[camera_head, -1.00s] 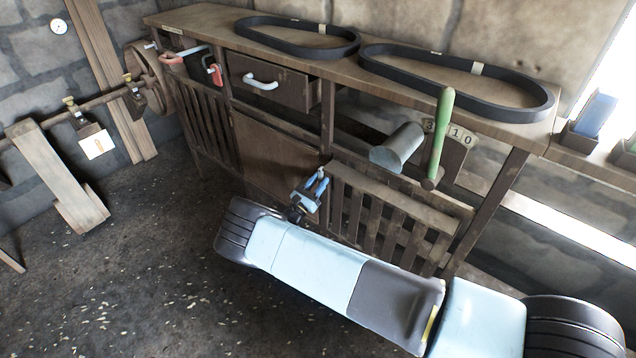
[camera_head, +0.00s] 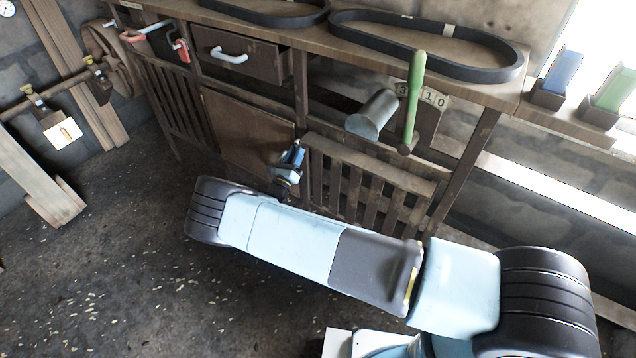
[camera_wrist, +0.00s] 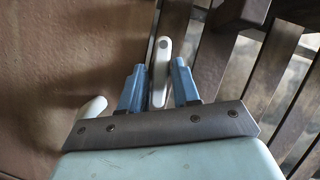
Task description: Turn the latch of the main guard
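The latch (camera_wrist: 160,72), a narrow bar with a pale rounded end, shows in the wrist view in front of the seam between a brown panel (camera_wrist: 70,45) and wooden slats. My gripper (camera_wrist: 158,86) has its two blue fingers apart, one on each side of the bar. The gaps are narrow, and I cannot tell whether either finger touches it. In the head view my gripper (camera_head: 291,158) is at the lower right of the brown panel (camera_head: 245,130), beside the slatted guard (camera_head: 365,180). The latch is hidden there. I cannot tell which part is the main guard.
A pale handle end (camera_wrist: 94,106) shows left of my fingers. Above are a drawer with a white handle (camera_head: 228,56), a grey cylinder (camera_head: 371,115) and a green-handled lever (camera_head: 412,100). Black belts (camera_head: 440,50) lie on the bench top. The floor at left is open.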

